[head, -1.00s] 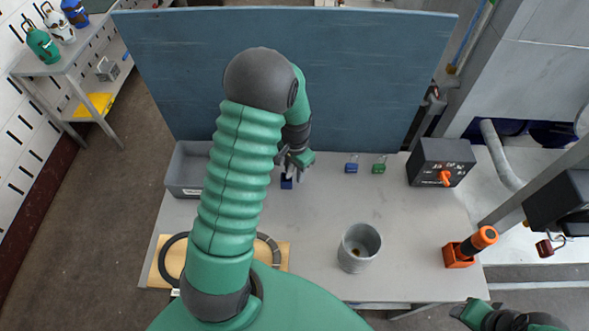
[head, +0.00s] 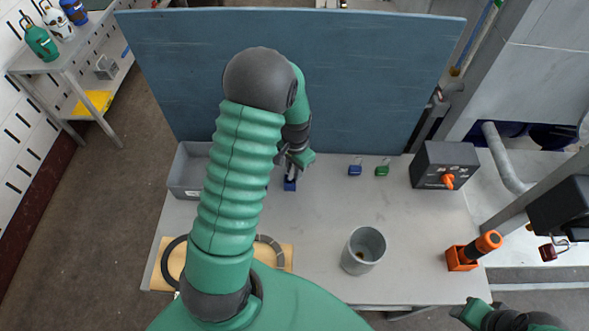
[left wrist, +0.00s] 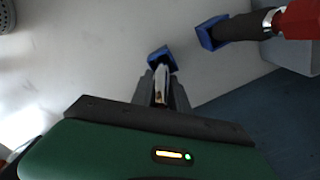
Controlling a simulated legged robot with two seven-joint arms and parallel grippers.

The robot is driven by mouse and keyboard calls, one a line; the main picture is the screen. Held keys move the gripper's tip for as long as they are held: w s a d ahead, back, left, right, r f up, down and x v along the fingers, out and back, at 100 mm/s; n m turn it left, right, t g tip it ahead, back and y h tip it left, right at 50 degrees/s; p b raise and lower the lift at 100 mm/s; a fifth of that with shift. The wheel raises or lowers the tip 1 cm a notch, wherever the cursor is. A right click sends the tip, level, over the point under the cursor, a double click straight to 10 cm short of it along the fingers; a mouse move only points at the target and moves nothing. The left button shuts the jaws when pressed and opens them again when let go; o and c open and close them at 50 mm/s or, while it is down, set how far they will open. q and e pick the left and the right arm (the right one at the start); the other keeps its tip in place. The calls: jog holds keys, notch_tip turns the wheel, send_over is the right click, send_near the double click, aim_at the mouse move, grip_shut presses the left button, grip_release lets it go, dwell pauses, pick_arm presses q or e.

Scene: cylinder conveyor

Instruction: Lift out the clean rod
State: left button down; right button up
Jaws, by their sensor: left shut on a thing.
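My left gripper (left wrist: 162,92) is shut on a pale, shiny rod (left wrist: 161,82), which I take to be the clean rod. The rod's far end lines up with a small blue holder (left wrist: 162,58). I cannot tell whether it is still inside. In the head view, my left gripper (head: 292,163) is just above the blue holder (head: 290,184), and the rod is hidden. A second blue holder (left wrist: 210,33) has a dark rod with a red end (left wrist: 298,20). My right gripper (head: 474,311) is at the bottom right; its jaws are unclear.
A grey cup (head: 363,250) stands front centre. A blue padlock (head: 355,170) and a green padlock (head: 382,170) lie near the blue panel (head: 340,80). A switch box (head: 445,165) and orange holder (head: 461,258) are at right. A grey bin (head: 186,178) stands left.

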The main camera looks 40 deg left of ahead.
pick_arm(q)
jog(key=shift+r+p, duration=0.7)
jog(key=shift+r, duration=0.1)
jog(key=shift+r+p, duration=0.65)
jog(key=shift+r, duration=0.25)
jog(key=shift+r+p, duration=0.8)
jog(key=shift+r, duration=0.15)
